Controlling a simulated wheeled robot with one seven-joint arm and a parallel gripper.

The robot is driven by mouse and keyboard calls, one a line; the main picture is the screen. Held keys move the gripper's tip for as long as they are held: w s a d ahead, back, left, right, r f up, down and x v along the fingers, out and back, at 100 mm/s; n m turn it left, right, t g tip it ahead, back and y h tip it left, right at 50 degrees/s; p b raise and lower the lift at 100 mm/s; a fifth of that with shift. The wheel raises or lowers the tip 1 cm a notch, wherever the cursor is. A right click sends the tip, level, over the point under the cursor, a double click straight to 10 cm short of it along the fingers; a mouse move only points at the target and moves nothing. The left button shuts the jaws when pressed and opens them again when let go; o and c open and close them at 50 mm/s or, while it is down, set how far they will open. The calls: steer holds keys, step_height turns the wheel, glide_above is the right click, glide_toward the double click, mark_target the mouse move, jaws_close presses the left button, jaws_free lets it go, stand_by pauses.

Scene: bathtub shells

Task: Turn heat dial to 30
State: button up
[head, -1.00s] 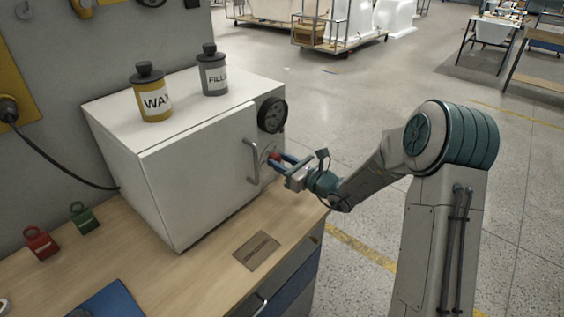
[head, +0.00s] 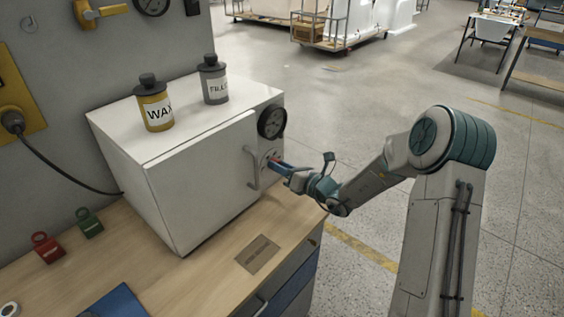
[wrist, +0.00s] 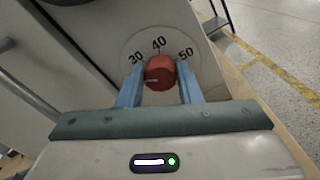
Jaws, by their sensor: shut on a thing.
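The heat dial is a red round knob (wrist: 159,72) on the front of the white oven (head: 195,165). In the wrist view the numbers 30, 40 and 50 curve above it from left to right. A short pale line on the knob's face points left, lower than the 30. My gripper (wrist: 159,77) is shut on the knob, one blue finger on each side. In the head view my gripper (head: 278,163) reaches the oven's front from the right, and its fingers mostly hide the knob.
A vertical door handle (head: 252,166) stands out just left of the knob. A round gauge (head: 271,122) sits above it. Wax (head: 155,107) and filler (head: 214,83) bottles stand on the oven. A brown plate (head: 258,254) lies on the workbench (head: 205,275). Open floor lies to the right.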

steer(key=m+p, duration=0.2)
steer(key=m, duration=0.1)
steer(key=shift+r+p, duration=0.1)
steer(key=shift+p, duration=0.25)
steer(key=shift+f+m+p, duration=0.2)
steer(key=shift+m+p, duration=0.85)
steer(key=shift+m, duration=0.55)
steer(key=o, duration=1)
steer(key=b+v, duration=0.2)
steer(key=v, duration=1.1)
steer(key=shift+s+d+b, duration=0.25)
steer(key=shift+d+b, duration=0.05)
